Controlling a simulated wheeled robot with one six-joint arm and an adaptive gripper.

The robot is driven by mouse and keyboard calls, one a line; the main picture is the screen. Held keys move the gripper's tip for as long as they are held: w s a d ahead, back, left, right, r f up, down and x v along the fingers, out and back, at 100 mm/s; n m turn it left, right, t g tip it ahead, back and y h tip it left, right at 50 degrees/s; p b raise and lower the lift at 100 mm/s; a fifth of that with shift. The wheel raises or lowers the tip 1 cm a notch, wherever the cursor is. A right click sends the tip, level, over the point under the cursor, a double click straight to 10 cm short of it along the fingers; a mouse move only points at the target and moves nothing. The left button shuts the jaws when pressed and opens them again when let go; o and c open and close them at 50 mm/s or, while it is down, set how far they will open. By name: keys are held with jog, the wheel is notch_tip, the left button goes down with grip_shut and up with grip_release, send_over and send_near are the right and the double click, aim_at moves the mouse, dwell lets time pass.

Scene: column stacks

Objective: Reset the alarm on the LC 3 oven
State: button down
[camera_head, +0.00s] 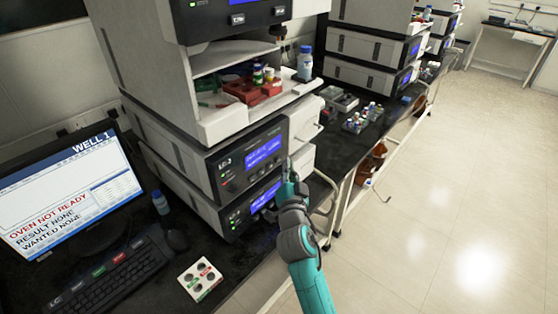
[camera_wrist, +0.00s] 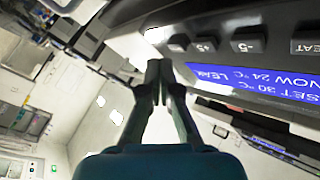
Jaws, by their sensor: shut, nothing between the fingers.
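Black buttons (camera_wrist: 249,44) line the panel beside the display; two are marked with a 5, one partly reads EAT. My gripper (camera_wrist: 158,72) is shut and empty, its tips close to the end button (camera_wrist: 178,42). I cannot tell if they touch it. In the head view my gripper (camera_head: 286,168) is at the panel's right end.
A monitor (camera_head: 75,195) at left reads OVEN NOT READY. A keyboard (camera_head: 110,275), a mouse (camera_head: 176,240) and a white holder (camera_head: 199,279) lie on the black bench. Another unit (camera_head: 240,215) with a green light sits below the oven. Open floor (camera_head: 450,220) lies at right.

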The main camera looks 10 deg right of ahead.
jog(key=shift+w+a, duration=0.1)
jog(key=shift+w, duration=0.05)
dwell(0.4)
jog(key=shift+w+a, duration=0.15)
jog(key=shift+w, duration=0.05)
jog(key=shift+w+a, duration=0.25)
jog(key=shift+w, duration=0.05)
dwell(0.9)
jog(key=shift+s+d, duration=0.5)
jog(key=shift+s, duration=0.2)
jog(key=s+d, duration=0.1)
jog(key=s, duration=0.1)
jog(key=s+d, duration=0.2)
dwell(0.7)
jog(key=shift+f, duration=0.1)
dwell(0.5)
